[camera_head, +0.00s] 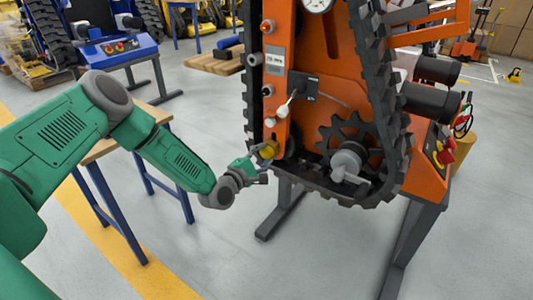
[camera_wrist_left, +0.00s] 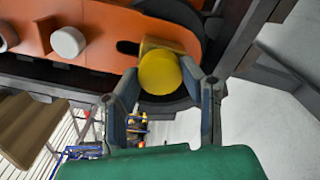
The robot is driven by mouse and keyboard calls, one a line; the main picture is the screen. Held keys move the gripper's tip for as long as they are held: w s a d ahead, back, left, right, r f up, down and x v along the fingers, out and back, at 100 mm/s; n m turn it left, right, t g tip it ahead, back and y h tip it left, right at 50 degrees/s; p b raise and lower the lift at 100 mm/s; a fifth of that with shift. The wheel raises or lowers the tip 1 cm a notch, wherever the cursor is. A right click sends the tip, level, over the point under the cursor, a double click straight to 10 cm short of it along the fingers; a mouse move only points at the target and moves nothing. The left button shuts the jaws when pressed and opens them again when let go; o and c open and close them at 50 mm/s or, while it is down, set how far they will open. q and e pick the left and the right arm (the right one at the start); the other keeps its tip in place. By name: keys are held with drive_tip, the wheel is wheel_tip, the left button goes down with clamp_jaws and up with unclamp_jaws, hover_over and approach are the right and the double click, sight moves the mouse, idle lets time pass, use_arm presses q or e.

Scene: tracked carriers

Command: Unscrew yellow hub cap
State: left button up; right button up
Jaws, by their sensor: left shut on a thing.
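The yellow hub cap (camera_head: 268,150) sits low on the side of the orange tracked carrier (camera_head: 335,75). In the left wrist view the yellow hub cap (camera_wrist_left: 160,74) is a round yellow knob on a squarer yellow base, set against the orange frame. My left gripper (camera_head: 258,165) is at the cap. In the left wrist view its two grey fingers (camera_wrist_left: 168,92) stand on either side of the cap, and it is shut on it. The fingers partly hide the cap's sides. My right gripper is not in view.
A black track (camera_head: 253,90) and toothed sprocket (camera_head: 348,140) flank the orange frame. White knobs (camera_head: 283,111) sit above the cap. A wooden-topped table (camera_head: 130,135) with blue legs stands behind my left arm. The grey floor below is clear.

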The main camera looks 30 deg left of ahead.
use_arm(q)
drive_tip(key=n, duration=0.5)
drive_tip(key=shift+s+f+n, duration=0.1)
drive_tip(key=shift+f+n, duration=0.2)
drive_tip(key=shift+n, duration=0.1)
drive_tip(key=o, duration=1)
drive_tip(key=shift+a, duration=0.1)
drive_tip(key=shift+c, duration=0.2)
drive_tip(key=shift+r, duration=0.1)
